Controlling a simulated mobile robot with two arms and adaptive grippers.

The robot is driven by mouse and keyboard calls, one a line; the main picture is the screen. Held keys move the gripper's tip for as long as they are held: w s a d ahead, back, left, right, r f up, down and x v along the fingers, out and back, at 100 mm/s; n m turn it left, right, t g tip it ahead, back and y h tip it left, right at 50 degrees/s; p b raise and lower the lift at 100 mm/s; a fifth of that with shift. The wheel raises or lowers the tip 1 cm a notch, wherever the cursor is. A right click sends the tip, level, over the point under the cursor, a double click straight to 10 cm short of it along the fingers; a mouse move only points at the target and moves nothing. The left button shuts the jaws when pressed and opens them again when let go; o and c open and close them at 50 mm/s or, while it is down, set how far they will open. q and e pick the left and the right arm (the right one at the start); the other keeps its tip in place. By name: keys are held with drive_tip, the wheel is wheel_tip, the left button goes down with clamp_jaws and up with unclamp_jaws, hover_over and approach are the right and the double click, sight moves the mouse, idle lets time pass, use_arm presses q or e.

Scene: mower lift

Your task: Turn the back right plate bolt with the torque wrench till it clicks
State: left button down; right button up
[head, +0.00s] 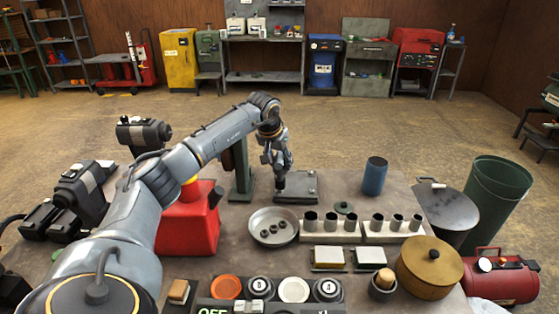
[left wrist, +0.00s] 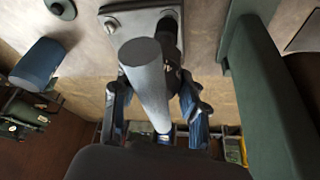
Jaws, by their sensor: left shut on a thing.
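The grey steel plate (head: 302,187) lies flat at the back of the table, beside the foot of a green post. My left gripper (head: 277,158) is above the plate's left part, pointing down. In the left wrist view its fingers (left wrist: 153,92) are shut around a grey cylindrical tool (left wrist: 146,65), seemingly the torque wrench. A dark lower part (head: 280,182) reaches down to the plate; I cannot tell whether it sits on a bolt. The plate (left wrist: 145,20) also shows in the wrist view, with a bolt (left wrist: 112,25) near one corner. My right gripper is not in view.
The green post (head: 241,165) stands close left of the gripper. A red can (head: 190,225) is nearer left. A round metal tray (head: 273,239) with nuts and a row of sockets (head: 375,228) lie in front. A blue cylinder (head: 375,176) stands to the right.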

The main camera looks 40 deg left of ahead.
use_arm(q)
drive_tip(key=shift+f+b, duration=0.35)
drive_tip(key=shift+f, duration=0.4)
idle(1.0)
drive_tip(key=shift+w+r, duration=0.1)
drive_tip(key=shift+r, duration=0.05)
drive_tip(key=shift+r+p, duration=2.6)
drive_tip(key=shift+r, duration=0.35)
drive_tip(key=shift+f, duration=0.1)
